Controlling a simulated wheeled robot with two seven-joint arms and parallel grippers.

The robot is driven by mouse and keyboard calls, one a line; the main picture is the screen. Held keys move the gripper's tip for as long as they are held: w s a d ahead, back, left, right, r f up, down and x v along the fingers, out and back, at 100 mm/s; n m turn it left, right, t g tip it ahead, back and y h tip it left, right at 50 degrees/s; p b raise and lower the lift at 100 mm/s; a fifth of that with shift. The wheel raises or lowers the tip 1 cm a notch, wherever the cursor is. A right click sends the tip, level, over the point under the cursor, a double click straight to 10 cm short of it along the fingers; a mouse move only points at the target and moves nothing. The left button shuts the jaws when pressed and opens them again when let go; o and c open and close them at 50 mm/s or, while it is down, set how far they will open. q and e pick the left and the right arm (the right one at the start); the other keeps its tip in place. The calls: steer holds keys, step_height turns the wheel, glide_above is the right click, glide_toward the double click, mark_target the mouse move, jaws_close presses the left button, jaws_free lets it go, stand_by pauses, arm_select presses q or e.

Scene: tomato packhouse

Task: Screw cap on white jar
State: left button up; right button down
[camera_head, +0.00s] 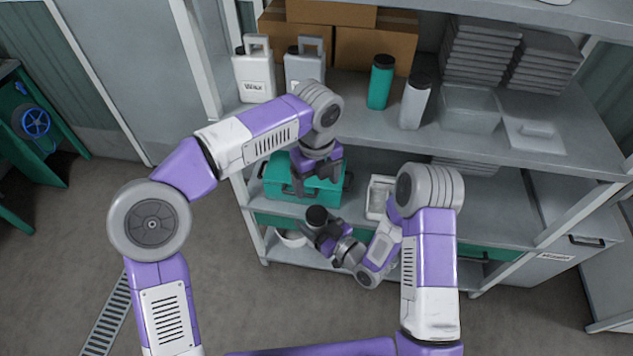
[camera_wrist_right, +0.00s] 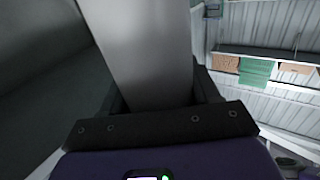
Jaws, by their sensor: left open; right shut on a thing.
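My right gripper (camera_head: 322,236) is shut on the white jar, whose pale, smooth body (camera_wrist_right: 140,45) fills the space between the fingers in the right wrist view. In the head view a dark round cap (camera_head: 316,214) shows at the top of the held thing, just beside the right fingers; the jar's body below it is mostly hidden. I cannot tell how firmly the cap sits. My left gripper (camera_head: 318,178) is open and empty, pointing down, above the cap and apart from it in the picture.
A teal toolbox (camera_head: 325,190) sits on the middle shelf behind the left gripper. On the upper shelf (camera_head: 365,123) stand white jugs (camera_head: 254,78), a green bottle (camera_head: 380,85), a white bottle (camera_head: 414,103), a clear box (camera_head: 470,110) and stacked trays.

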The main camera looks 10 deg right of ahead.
arm_select(q)
steer(key=s+a+f+n+h, duration=0.1)
steer(key=a+f+n, duration=0.45)
steer(key=f, duration=0.35)
steer(key=a+f+n+h, duration=0.2)
steer(key=a+f+n, duration=0.3)
steer(key=f, duration=0.5)
steer(key=s+a+f+n+h, duration=0.1)
steer(key=a+f+n, duration=0.3)
steer(key=f+n, duration=0.4)
steer(key=s+a+f+n+t, duration=0.1)
steer(key=s+a+f+n, duration=0.3)
steer(key=s+f+n, duration=0.35)
steer(key=s+d+f+n, duration=0.2)
steer(key=s+d+n, duration=0.2)
steer(key=s+n, duration=0.4)
steer(key=shift+s+f, duration=0.35)
steer(key=shift+s, duration=0.05)
